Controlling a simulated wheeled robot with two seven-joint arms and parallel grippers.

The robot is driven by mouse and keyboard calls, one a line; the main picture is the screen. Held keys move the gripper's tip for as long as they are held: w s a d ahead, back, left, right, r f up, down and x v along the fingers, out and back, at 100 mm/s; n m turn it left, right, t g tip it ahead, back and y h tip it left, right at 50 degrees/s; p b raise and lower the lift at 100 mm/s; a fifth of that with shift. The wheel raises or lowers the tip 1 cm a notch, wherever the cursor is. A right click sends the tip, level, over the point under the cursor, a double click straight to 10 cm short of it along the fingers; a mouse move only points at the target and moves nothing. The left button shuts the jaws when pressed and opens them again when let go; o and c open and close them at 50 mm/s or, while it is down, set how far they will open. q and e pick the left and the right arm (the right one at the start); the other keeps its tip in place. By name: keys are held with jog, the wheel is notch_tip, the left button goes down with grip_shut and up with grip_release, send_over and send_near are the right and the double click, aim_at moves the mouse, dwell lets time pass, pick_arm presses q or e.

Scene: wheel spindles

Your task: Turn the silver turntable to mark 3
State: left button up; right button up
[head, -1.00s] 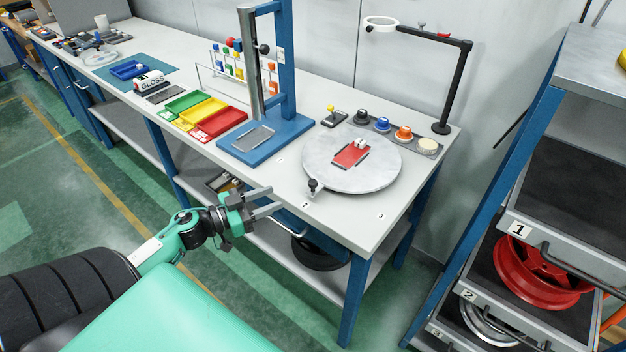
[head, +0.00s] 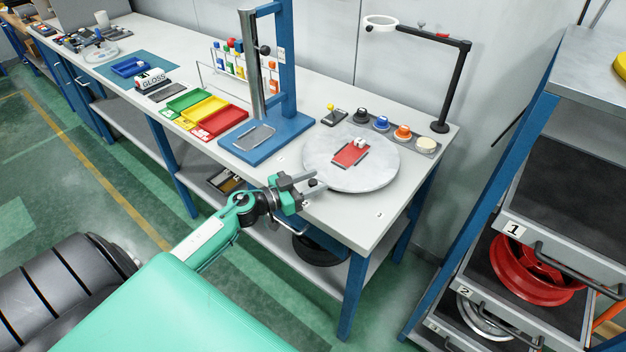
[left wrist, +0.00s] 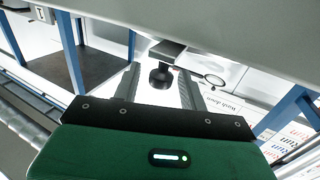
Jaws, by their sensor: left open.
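The silver turntable (head: 372,178) is a round grey disc on the right end of the white workbench. A red rectangular plate (head: 348,156) with a small pale piece lies on it. My left gripper (head: 318,184) is open at the disc's front-left edge, where the dark knob sits. In the left wrist view the knob (left wrist: 160,78) shows between the two spread fingers (left wrist: 158,90), with a gap on each side. In the head view the gripper mostly hides the knob. The label 3 (head: 379,215) is on the bench in front of the disc, right of the gripper. My right gripper is not in view.
Several colored knobs (head: 381,124) line the bench behind the disc, beside a black lamp stand (head: 455,85). A blue press stand (head: 288,70) and colored trays (head: 205,107) stand to the left. A shelf rack with a red wheel (head: 535,270) is at right.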

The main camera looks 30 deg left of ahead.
pick_arm(q)
jog(key=shift+w, duration=0.15)
grip_shut()
jog(key=shift+d, duration=0.1)
